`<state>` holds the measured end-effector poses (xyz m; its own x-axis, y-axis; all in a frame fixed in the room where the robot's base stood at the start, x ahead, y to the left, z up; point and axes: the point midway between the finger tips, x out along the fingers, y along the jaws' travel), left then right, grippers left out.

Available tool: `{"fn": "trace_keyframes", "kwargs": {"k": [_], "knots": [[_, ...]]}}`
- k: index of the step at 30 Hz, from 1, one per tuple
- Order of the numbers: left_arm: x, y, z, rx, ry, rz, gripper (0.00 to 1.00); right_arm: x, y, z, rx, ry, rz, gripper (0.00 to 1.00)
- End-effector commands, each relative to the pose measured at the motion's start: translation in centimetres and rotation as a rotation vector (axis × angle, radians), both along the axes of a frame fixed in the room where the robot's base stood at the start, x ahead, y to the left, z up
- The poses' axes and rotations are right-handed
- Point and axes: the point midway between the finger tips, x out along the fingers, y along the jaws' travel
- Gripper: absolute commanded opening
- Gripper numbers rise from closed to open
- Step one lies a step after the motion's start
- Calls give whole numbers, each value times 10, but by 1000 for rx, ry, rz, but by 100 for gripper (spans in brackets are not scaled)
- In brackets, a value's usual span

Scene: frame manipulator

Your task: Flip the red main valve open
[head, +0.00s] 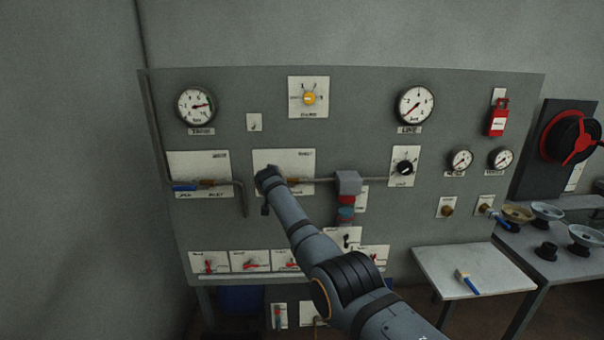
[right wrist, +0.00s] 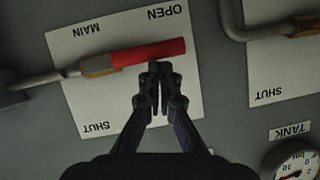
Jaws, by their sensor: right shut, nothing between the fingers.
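The red main valve handle (right wrist: 148,52) shows in the right wrist view, on a white plate (right wrist: 90,95) marked MAIN, OPEN and SHUT, upside down there. It lies roughly in line with the pipe, its free end beside the word OPEN. My right gripper (right wrist: 158,70) is shut and empty, its tips at the handle's edge near the free end; I cannot tell whether they touch. In the head view my right gripper (head: 267,178) is in front of the main valve plate (head: 290,160) and hides the handle; the brass valve body (head: 293,181) shows. My left gripper is out of view.
A blue-handled valve (head: 186,187) sits left on the panel. A grey box (head: 348,182) sticks out on the pipe to the right. Several small red levers (head: 255,265) line the panel's bottom. A side table (head: 450,265) holds a brush (head: 467,282).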

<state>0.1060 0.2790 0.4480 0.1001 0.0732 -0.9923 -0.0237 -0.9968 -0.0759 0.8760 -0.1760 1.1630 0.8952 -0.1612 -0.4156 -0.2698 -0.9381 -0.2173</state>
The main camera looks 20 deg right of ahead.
Motion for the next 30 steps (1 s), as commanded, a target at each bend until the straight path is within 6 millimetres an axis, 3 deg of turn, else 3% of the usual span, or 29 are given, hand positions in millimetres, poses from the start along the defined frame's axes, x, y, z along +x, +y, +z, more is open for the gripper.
{"fn": "trace_keyframes", "kwargs": {"k": [20,30], "knots": [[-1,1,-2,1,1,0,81,-3,2,-3,2,5,1,0],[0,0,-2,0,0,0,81,-34,8,14,2,-1,1,0]]}}
